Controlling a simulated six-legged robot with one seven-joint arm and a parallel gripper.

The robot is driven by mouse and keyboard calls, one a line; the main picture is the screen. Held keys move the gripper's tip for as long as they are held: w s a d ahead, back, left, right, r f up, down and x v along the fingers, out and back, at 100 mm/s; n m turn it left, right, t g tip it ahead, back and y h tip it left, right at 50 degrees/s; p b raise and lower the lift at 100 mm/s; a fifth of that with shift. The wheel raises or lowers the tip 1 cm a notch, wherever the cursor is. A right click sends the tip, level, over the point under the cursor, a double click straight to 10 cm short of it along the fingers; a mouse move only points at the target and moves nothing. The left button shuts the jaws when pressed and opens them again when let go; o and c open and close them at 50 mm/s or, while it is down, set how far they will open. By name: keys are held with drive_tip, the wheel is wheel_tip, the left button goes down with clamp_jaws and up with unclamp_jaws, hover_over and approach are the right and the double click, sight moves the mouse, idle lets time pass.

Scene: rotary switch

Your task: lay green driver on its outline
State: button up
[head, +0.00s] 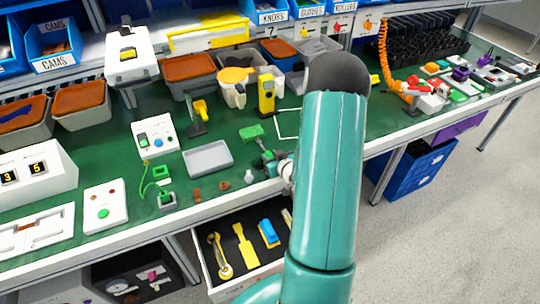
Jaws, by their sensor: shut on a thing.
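My gripper (268,160) is small in the head view, low over the green bench top near its front edge, left of my teal arm. It is shut on a dark green thing, which I take to be the green driver; the fingers and wrist cover much of it. A bright green piece (252,132) lies just beyond the gripper; I cannot tell if it is part of the driver. A thin white outline (278,124) is drawn on the bench to the right of that piece. My arm hides the outline's right part.
A grey tray (208,158) lies left of my gripper, with small brown pieces and a pale knob in front. A yellow device (266,94) and bins stand behind. An open drawer (214,286) with yellow and blue tools juts out below the bench edge.

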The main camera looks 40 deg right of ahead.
drive_tip(key=o, duration=0.8)
drive_tip(key=shift+w+f, duration=0.15)
drive_tip(key=shift+f, duration=0.05)
drive_tip(key=shift+c, duration=0.2)
drive_tip(key=o, duration=0.3)
drive_tip(key=shift+r, duration=0.1)
